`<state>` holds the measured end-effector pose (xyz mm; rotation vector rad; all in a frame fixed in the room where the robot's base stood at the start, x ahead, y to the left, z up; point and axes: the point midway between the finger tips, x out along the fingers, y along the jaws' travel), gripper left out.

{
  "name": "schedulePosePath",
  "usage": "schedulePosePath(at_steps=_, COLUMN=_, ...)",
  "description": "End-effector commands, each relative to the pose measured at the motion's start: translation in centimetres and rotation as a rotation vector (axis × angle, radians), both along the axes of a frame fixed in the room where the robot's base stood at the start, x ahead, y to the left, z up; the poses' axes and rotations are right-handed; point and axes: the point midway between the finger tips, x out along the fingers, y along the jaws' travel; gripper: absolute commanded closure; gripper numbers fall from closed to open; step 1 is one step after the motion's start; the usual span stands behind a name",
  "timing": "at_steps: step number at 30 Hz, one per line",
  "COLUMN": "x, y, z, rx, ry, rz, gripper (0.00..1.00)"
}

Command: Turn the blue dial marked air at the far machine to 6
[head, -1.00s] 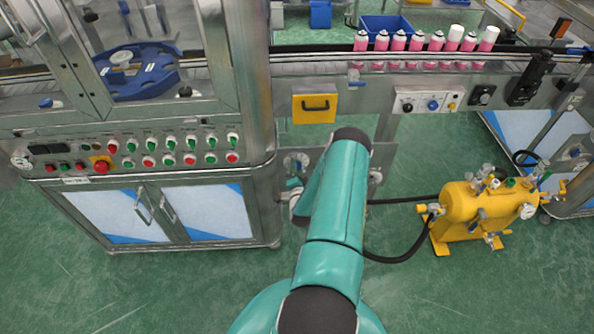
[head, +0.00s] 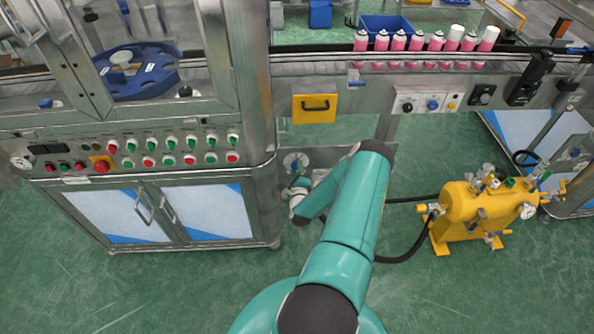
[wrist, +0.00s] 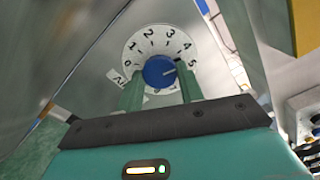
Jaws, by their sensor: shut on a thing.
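The blue dial (wrist: 159,71) sits in the middle of a round white scale plate (wrist: 150,42) in the wrist view. Numbers 0 to 5 show around the plate; the part past 5 is hidden by the right finger. A label left of the plate (wrist: 115,78) is partly covered and hard to read. In the head view my wrist is low beside the steel cabinet, and the fingers are not clear.
A steel cabinet (head: 205,210) stands left of my arm. A yellow box with a black handle (head: 314,108) hangs above my wrist. A yellow tank (head: 472,212) with a black hose stands to the right. Pink cans (head: 397,42) line the conveyor. Green floor is open in front.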

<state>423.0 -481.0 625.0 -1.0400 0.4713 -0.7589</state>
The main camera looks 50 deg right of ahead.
Motion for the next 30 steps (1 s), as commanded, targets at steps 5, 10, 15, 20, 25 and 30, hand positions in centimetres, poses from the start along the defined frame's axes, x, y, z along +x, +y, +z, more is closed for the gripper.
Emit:
schedulePosePath(at_steps=5, x=0.01, y=0.04, z=0.00, rx=0.111, ry=-0.126, rz=0.000, gripper=0.86)
schedulePosePath(at_steps=10, x=0.01, y=0.01, z=0.04, rx=0.216, ry=-0.248, rz=0.000, gripper=0.86)
schedulePosePath(at_steps=15, x=0.01, y=0.02, z=0.02, rx=0.323, ry=-0.370, rz=-0.001, gripper=0.86)
schedulePosePath(at_steps=20, x=0.01, y=0.03, z=0.04, rx=0.419, ry=-0.479, rz=0.000, gripper=0.86)
schedulePosePath(at_steps=25, x=0.03, y=0.01, z=0.07, rx=0.504, ry=-0.576, rz=0.000, gripper=0.86)
schedulePosePath(at_steps=30, x=0.07, y=0.05, z=0.08, rx=0.566, ry=-0.647, rz=0.001, gripper=0.86)
